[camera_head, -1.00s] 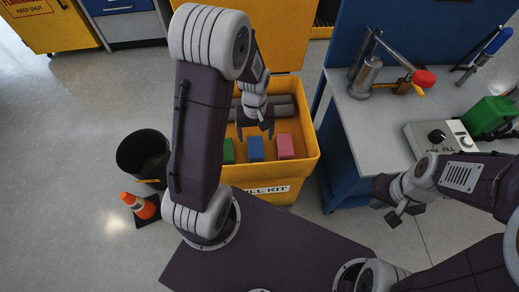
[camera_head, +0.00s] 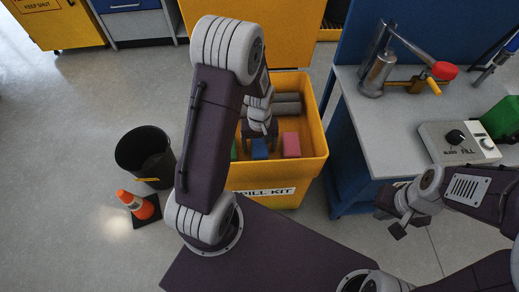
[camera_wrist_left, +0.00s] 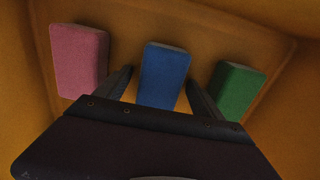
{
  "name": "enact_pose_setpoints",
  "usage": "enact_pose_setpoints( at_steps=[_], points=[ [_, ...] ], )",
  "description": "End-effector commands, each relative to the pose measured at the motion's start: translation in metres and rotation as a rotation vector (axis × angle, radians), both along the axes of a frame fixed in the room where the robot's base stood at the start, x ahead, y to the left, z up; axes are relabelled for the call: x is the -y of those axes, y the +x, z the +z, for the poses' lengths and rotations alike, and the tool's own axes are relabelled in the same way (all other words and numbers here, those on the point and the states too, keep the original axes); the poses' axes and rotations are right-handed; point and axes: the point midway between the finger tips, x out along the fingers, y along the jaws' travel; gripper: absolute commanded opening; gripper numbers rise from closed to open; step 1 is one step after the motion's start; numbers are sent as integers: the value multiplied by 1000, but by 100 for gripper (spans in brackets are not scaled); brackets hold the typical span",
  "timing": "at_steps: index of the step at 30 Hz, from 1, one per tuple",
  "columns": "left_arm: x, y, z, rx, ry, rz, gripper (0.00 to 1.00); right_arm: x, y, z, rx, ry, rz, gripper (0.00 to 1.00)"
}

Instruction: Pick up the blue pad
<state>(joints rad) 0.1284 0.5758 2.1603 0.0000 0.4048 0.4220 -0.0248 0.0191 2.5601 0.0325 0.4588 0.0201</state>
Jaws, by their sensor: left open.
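The blue pad (camera_wrist_left: 165,75) stands inside the yellow spill kit bin (camera_head: 314,172), between a pink pad (camera_wrist_left: 79,58) and a green pad (camera_wrist_left: 236,92). My left gripper (camera_wrist_left: 155,88) is open in the bin, its two fingers on either side of the blue pad's near part, with gaps visible. In the head view my left gripper (camera_head: 259,138) is above the blue pad (camera_head: 260,149) and partly hides it. My right gripper (camera_head: 398,222) is outside the bin, beside the workbench; its jaws are too small to judge.
Grey rolls (camera_head: 288,103) lie at the back of the bin. A workbench (camera_head: 400,125) stands to its right. A black bucket (camera_head: 145,155) and an orange cone (camera_head: 137,204) stand on the floor to the left.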

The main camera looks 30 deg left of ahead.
Motion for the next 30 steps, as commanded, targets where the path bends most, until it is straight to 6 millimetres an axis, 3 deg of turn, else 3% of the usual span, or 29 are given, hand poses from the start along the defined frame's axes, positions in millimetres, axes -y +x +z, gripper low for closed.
enact_pose_setpoints(
  at_steps=[1,6,8,16,24,30],
  points=[
    [0,0,1,0,0,0,75,0,0,1,0,0,0,0],
    [0,0,1,0,0,0,28,0,0,1,0,0,0,0],
    [0,0,1,0,0,0,14,0,0,1,0,0,0,0],
    [0,0,9,0,0,0,13,0,0,7,0,0,0,0],
    [0,1,76,4,0,0,13,0,0,44,0,0,0,0],
    [0,0,100,1,1,0,13,0,0,54,0,0,0,0]
  ],
)
